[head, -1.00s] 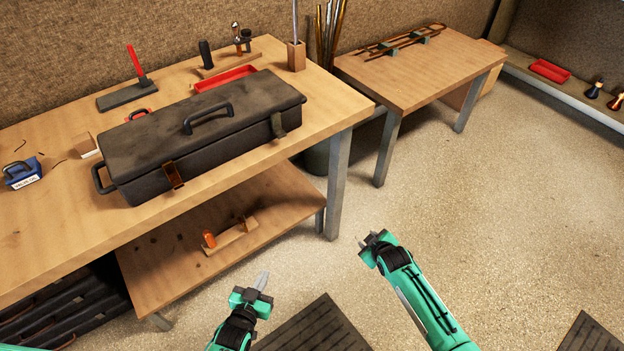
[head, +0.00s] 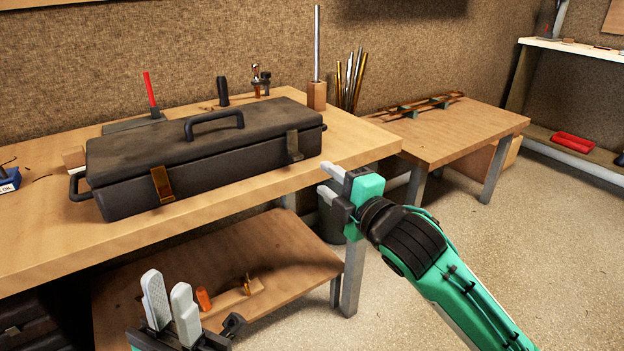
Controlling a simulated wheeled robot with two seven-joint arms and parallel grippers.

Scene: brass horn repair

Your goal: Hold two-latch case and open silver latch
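The dark two-latch case (head: 130,160) lies closed on the workbench, its carry handle on top. A brass-coloured latch (head: 162,184) is on the left of its front face. The grey silver latch (head: 294,145) is on the right of that face and looks closed. My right gripper (head: 327,180) is open and empty, just right of the case's right end, apart from the latch in the picture. My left gripper (head: 168,284) is open and empty, low in front of the bench, with its fingers pointing up.
The workbench (head: 240,185) has a narrow bare strip before the case. A red-handled hammer (head: 151,90) and a wooden block with a rod (head: 317,95) stand behind it. The lower shelf (head: 130,290) holds an orange-handled tool (head: 203,298). A second table (head: 470,135) stands right.

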